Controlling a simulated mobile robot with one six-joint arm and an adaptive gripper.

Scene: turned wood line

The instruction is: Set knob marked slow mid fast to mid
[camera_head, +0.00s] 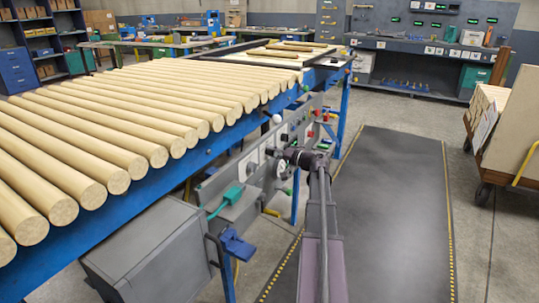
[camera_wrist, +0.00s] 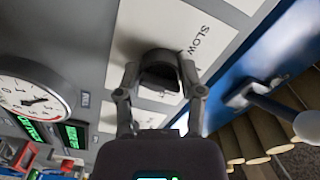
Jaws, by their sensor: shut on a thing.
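In the wrist view a dark round knob (camera_wrist: 158,74) sits on a white label plate (camera_wrist: 150,22) on the grey panel. The word SLOW shows on the plate to the upper right of the knob; the other words are not readable. My gripper (camera_wrist: 161,70) has a finger on each side of the knob and is shut on it. I cannot tell which mark the knob points to. In the head view my gripper (camera_head: 274,153) is at the side panel of the roller line, and I cannot make out the knob there.
A round gauge (camera_wrist: 33,98) and green displays (camera_wrist: 73,134) lie left of the knob in the wrist view. A lever with a white ball (camera_wrist: 308,126) juts out at the right. The line of wooden rollers (camera_head: 130,130) runs behind the panel. The dark floor mat (camera_head: 400,210) is clear.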

